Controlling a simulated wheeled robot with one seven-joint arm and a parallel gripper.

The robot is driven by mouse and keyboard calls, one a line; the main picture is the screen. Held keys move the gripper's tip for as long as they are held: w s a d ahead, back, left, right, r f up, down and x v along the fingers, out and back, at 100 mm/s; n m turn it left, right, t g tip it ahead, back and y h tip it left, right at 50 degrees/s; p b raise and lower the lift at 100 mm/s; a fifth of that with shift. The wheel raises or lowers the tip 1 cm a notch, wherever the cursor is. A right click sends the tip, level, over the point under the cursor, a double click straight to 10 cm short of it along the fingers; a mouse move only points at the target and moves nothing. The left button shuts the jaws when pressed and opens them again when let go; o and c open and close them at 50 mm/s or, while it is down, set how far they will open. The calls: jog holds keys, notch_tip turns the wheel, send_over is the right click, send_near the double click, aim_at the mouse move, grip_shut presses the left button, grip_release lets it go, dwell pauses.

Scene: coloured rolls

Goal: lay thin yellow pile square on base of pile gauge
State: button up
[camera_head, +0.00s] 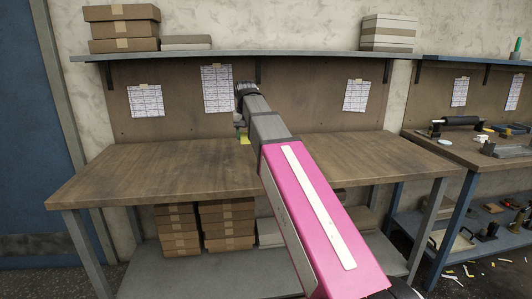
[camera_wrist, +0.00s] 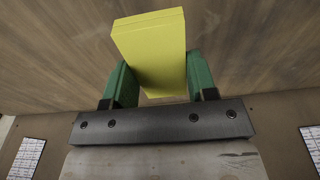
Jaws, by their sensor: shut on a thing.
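A yellow pile square (camera_wrist: 150,48) is held between the two green fingers of my gripper (camera_wrist: 160,76) in the wrist view. It looks like a flat block with thin side edges, a little tilted in the picture. In the head view a small yellow patch of it (camera_head: 244,139) shows under the wrist, over the back middle of the wooden bench (camera_head: 130,178). My arm hides part of that area. I cannot tell in the head view whether the square touches the bench. I cannot make out the pile gauge in either view.
The visible bench top is bare. A shelf (camera_head: 300,55) with boxes runs above it, and papers hang on the back panel. A second bench (camera_head: 450,146) at the right carries a black roller (camera_head: 456,121) and small items. Boxes (camera_head: 227,222) stand below.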

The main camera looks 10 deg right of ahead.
jog(key=w+d+f, duration=0.2)
jog(key=d, duration=0.1)
jog(key=w+d+f, duration=0.2)
jog(key=d, duration=0.1)
jog(key=w+d+f, duration=0.1)
jog(key=d+f, duration=0.1)
jog(key=d, duration=0.2)
jog(key=shift+w+f, duration=0.4)
jog(key=shift+f, duration=2.05)
jog(key=shift+f, duration=0.1)
jog(key=o, duration=1)
